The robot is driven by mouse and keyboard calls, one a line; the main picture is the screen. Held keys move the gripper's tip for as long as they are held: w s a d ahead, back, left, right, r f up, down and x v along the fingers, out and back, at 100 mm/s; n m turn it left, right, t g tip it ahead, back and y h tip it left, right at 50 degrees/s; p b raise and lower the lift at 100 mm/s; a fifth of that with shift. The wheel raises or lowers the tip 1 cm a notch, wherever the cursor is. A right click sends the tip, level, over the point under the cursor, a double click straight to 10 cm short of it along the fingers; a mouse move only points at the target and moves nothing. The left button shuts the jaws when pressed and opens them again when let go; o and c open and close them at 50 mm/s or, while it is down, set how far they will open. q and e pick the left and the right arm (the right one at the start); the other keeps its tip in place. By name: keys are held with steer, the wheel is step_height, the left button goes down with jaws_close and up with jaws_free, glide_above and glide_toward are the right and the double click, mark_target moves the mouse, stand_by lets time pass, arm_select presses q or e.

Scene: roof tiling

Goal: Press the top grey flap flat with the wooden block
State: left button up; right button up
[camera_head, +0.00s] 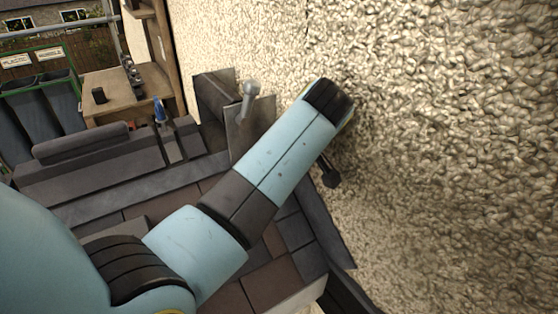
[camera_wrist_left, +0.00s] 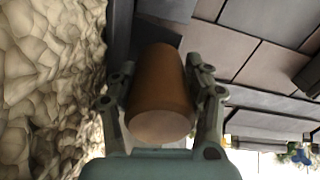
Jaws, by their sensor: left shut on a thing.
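My left gripper (camera_wrist_left: 160,82) is shut on the wooden block (camera_wrist_left: 158,90), a brown, tapered round piece with a pale end face. In the head view my left arm reaches up to the pebbled wall and hides most of the gripper and the block. Grey flaps stand by the wall: a darker one (camera_head: 214,92) and a lighter one (camera_head: 262,117) nearer me. I cannot tell which is the top flap. In the left wrist view a dark grey piece (camera_wrist_left: 166,30) shows beyond the block; contact cannot be made out. My right gripper is not in view.
The rough cream wall (camera_head: 450,150) fills the right side, close to my arm. Grey and brown roof tiles (camera_head: 270,283) lie below. A blue-handled tool (camera_head: 160,110) is left of the flaps, and a wooden bench (camera_head: 125,92) stands behind. A grey knob-ended object (camera_head: 250,90) sticks up before the flaps.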

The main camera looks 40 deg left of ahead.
arm_select(q)
steer(key=shift+a+f, duration=0.2)
steer(key=shift+f, duration=0.1)
steer(key=shift+w+f+b, duration=0.1)
steer(key=shift+f+b, duration=0.05)
steer(key=shift+b, duration=0.15)
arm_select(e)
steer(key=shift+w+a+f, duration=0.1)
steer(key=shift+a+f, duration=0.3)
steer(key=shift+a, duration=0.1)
arm_select(q)
steer(key=shift+w+a+f+b, duration=0.15)
steer(key=shift+a+f+b, duration=0.25)
steer(key=shift+f, duration=0.15)
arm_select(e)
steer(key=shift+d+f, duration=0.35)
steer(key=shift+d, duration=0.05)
arm_select(q)
steer(key=shift+b+x, duration=0.5)
steer(key=shift+x, duration=0.4)
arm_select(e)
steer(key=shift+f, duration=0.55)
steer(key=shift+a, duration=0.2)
